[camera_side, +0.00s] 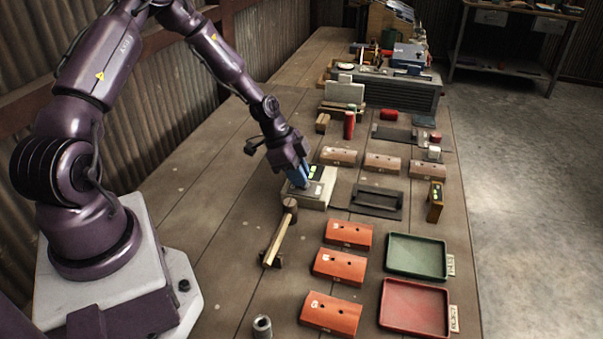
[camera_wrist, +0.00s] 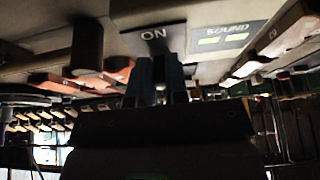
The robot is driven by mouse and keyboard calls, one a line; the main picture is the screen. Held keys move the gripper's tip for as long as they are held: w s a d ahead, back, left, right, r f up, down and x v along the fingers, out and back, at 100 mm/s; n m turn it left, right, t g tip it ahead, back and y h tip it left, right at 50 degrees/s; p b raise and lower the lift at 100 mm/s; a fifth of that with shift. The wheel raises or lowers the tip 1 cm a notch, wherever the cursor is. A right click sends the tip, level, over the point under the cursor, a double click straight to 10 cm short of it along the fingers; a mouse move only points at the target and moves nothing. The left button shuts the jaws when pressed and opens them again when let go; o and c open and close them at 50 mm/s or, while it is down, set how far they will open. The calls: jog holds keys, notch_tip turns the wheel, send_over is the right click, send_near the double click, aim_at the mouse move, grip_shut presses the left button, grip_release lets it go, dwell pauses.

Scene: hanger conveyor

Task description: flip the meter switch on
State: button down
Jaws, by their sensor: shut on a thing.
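The meter (camera_side: 318,192) is a pale box on the bench with a dark panel carrying lit green bars. In the wrist view its face shows a dark ON label (camera_wrist: 154,35) and a lit SOUND display (camera_wrist: 222,38). My gripper (camera_side: 299,180) points down at the meter's near left part, its blue fingers touching down at its top. In the wrist view my gripper (camera_wrist: 155,72) is shut just below the ON label. The meter switch is mostly hidden between the fingers, so its position cannot be told.
A wooden-handled hammer (camera_side: 279,235) lies close in front of the meter. Orange blocks (camera_side: 339,267), a green tray (camera_side: 417,257) and a red tray (camera_side: 414,309) lie nearer the front right. A dark flat fixture (camera_side: 377,201) is right of the meter. Bare bench lies to the left.

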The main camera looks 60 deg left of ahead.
jog(key=shift+a, duration=0.1)
dwell(0.3)
jog(key=c, duration=1.1)
grip_release()
jog(key=shift+s, duration=0.1)
jog(key=v, duration=1.2)
jog(key=shift+s+a+r, duration=0.25)
jog(key=shift+s+a, duration=0.1)
